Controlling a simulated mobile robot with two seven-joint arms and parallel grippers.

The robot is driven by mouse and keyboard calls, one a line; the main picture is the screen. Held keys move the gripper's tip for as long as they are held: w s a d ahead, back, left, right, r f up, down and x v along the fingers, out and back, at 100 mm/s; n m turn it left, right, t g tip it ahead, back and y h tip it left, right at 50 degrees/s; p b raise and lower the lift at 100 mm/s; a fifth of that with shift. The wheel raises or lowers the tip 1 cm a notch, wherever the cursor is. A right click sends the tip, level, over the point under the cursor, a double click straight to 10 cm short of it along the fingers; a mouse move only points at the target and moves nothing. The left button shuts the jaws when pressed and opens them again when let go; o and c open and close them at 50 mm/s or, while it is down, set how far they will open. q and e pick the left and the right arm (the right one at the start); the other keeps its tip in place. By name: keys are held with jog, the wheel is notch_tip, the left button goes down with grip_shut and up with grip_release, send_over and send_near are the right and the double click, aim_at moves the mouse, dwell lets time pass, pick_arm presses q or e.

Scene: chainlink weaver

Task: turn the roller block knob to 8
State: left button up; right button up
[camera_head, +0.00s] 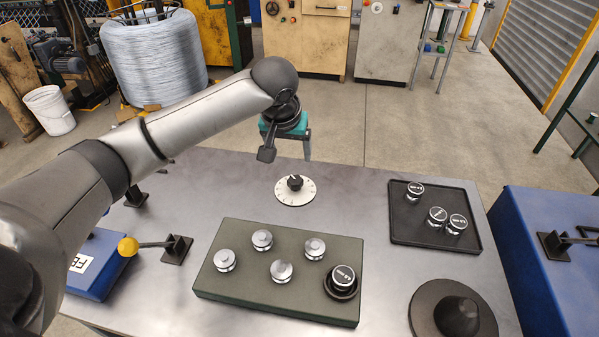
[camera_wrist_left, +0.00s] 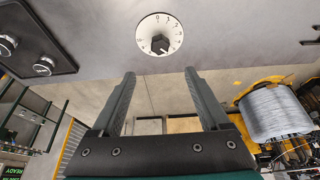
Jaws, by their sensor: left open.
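The roller block knob (camera_head: 295,183) is a small black knob at the centre of a round white dial (camera_head: 283,195) with dark marks, lying on the far middle of the grey table. In the left wrist view the knob (camera_wrist_left: 160,44) stands on the numbered dial (camera_wrist_left: 146,31), ahead of the fingertips. The number it points to is too small to tell. My left gripper (camera_head: 306,150) hangs just beyond the dial, its teal hand partly hidden by the wrist. In its own view the left gripper (camera_wrist_left: 160,74) is open and empty, apart from the knob. My right gripper does not show.
A green-grey block (camera_head: 240,285) with several silver rollers stands nearer than the dial. A black tray (camera_head: 408,235) with three silver rollers lies to the right, above a dark disc (camera_head: 427,317). The table around the dial is clear.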

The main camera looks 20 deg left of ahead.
pick_arm(q)
send_near(295, 180)
jog(key=b+x, duration=0.2)
jog(key=x, duration=0.6)
jog(key=shift+f, duration=0.1)
jog(key=shift+w+f+b, duration=0.2)
jog(key=shift+f+b, duration=0.15)
jog(key=shift+f, duration=0.1)
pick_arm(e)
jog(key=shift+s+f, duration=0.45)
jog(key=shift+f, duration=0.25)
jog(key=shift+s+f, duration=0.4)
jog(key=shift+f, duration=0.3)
pick_arm(q)
jog(key=shift+a, duration=0.1)
grip_shut()
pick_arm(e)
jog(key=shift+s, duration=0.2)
